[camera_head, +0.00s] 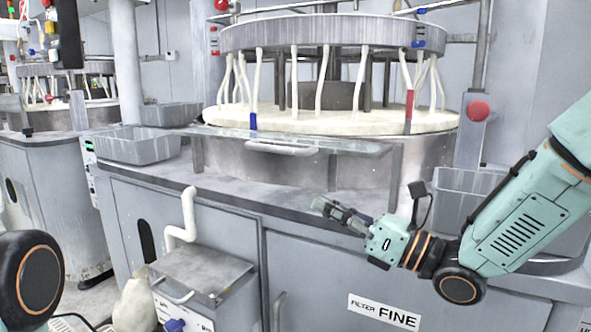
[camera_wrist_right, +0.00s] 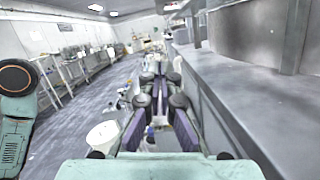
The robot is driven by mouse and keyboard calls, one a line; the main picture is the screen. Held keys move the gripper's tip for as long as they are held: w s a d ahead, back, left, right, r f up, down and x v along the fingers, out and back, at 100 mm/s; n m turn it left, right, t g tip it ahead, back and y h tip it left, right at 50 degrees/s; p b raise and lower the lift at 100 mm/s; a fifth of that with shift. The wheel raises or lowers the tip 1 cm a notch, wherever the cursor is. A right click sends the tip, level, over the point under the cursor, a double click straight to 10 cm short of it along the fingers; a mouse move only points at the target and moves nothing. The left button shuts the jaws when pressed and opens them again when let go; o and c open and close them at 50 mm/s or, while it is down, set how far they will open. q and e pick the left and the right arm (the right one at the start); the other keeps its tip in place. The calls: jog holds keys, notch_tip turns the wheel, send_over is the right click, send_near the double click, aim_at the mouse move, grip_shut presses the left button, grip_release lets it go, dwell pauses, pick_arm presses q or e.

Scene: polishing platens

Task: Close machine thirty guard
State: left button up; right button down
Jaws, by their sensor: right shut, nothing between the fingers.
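The guard (camera_head: 350,144) is a clear panel with a pale handle (camera_head: 283,148) on its front edge. It sits between two metal posts in front of the round polishing machine (camera_head: 290,33), and looks nearly flat in the head view. My right gripper (camera_head: 318,204) is shut and empty, below and to the right of the handle, apart from it, near the front edge of the machine's deck. It also shows in the right wrist view (camera_wrist_right: 152,80), pointing along the machine's side. My left gripper is not in view; only part of my left arm shows at the lower left.
Grey bins stand on the deck at the left (camera_head: 137,147) and right (camera_head: 450,200). A red button (camera_head: 478,111) is on a post at the right. A metal box (camera_head: 200,272) with a white pipe stands in front. A second machine (camera_head: 40,150) is at the far left.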

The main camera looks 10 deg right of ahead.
jog(key=w+a+r, duration=0.5)
jog(key=shift+w+r, duration=0.25)
jog(key=shift+r, duration=0.05)
dwell(0.4)
jog(key=shift+d, duration=0.1)
jog(key=shift+r, duration=0.1)
